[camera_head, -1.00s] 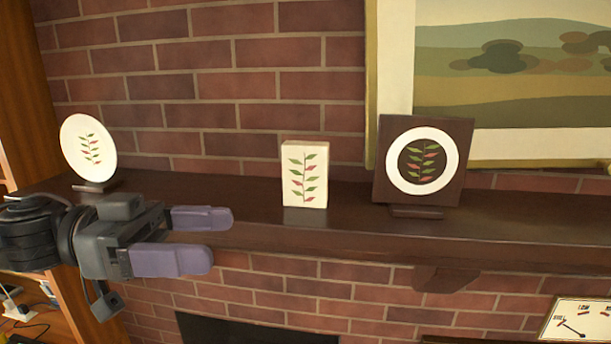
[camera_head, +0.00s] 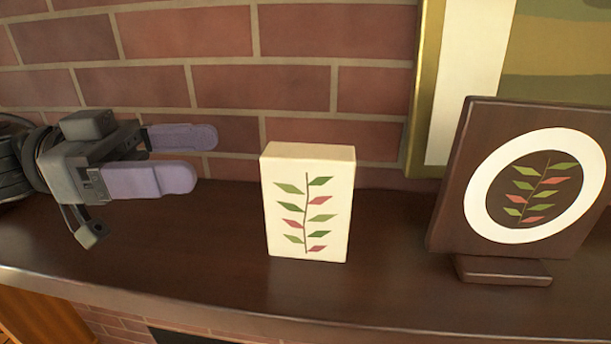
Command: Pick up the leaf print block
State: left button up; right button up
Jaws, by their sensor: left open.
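The leaf print block (camera_head: 308,205) is a cream, upright rectangular block with a stem of green and red leaves on its front. It stands on the dark wooden mantel shelf (camera_head: 170,255), near the middle of the view. My left gripper (camera_head: 205,158) comes in from the left, with its two purple fingers pointing right toward the block. It is open and empty, to the left of the block and apart from it. My right gripper is not in view.
A dark square plaque (camera_head: 455,195) with a white ring and leaf print stands on a small foot at the right. A framed painting (camera_head: 428,90) hangs on the brick wall (camera_head: 200,40) behind. The shelf left of the block is clear.

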aim_at(263, 156)
pick_arm(q)
jog(key=d+p, duration=0.1)
jog(key=d, duration=0.4)
jog(key=shift+s+d+p, duration=0.1)
jog(key=shift+d+p, duration=0.95)
jog(key=shift+d, duration=1.3)
jog(key=shift+d+f, duration=0.15)
jog(key=shift+d, duration=0.3)
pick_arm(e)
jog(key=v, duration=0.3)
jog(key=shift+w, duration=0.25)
pick_arm(q)
jog(key=shift+c, duration=0.4)
jog(key=c, duration=1.2)
grip_shut()
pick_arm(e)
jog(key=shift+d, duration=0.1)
